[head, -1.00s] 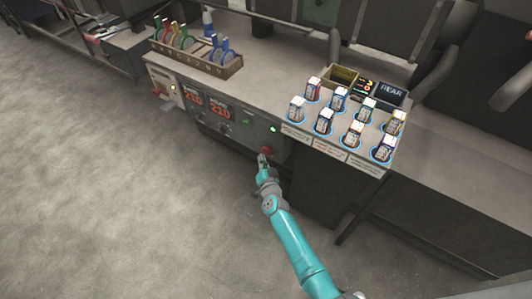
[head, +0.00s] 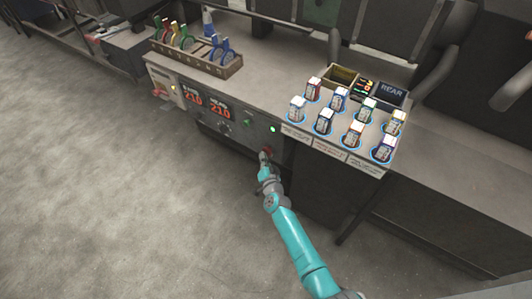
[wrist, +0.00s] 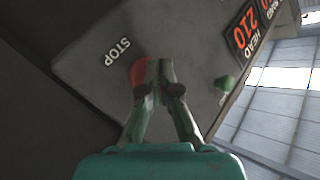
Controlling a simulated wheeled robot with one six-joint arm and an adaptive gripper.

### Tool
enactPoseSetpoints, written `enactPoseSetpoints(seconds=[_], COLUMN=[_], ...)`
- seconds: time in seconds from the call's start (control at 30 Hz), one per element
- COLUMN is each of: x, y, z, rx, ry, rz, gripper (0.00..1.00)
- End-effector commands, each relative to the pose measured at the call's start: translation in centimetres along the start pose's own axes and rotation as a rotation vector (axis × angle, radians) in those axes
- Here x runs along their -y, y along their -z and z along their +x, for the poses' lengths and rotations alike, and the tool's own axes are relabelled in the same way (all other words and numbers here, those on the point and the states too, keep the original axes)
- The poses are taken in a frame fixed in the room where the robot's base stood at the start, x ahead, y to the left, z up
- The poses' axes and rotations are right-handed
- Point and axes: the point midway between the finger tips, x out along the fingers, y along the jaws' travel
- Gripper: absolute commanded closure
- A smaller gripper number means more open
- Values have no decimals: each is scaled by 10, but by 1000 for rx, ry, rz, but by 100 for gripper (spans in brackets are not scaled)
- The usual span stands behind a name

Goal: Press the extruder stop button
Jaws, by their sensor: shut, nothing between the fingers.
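The red stop button (wrist: 138,72) is on the grey control panel (wrist: 95,62), beside the printed word STOP (wrist: 118,52) in the wrist view. My gripper (wrist: 158,64) is shut and empty. Its fingertips overlap the button's right side in the wrist view and hide part of it. In the head view my gripper (head: 264,157) is right at the button. I cannot tell whether the tips touch it or whether it is pressed in.
A green button (wrist: 225,83) and red 210 displays (head: 205,105) share the panel. A green light (head: 273,129) glows near the stop button. Several bottles stand on the bench top (head: 275,85), with a tool rack (head: 195,60) at left. The floor in front is clear.

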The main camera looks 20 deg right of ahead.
Motion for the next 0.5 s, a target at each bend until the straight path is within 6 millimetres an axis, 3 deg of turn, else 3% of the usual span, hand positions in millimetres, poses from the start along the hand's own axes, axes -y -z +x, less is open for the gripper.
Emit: enactPoseSetpoints(seconds=[0.5], x=[-2], y=[3], z=[4], rx=[-1], ry=[0], rz=[-1], gripper=[100])
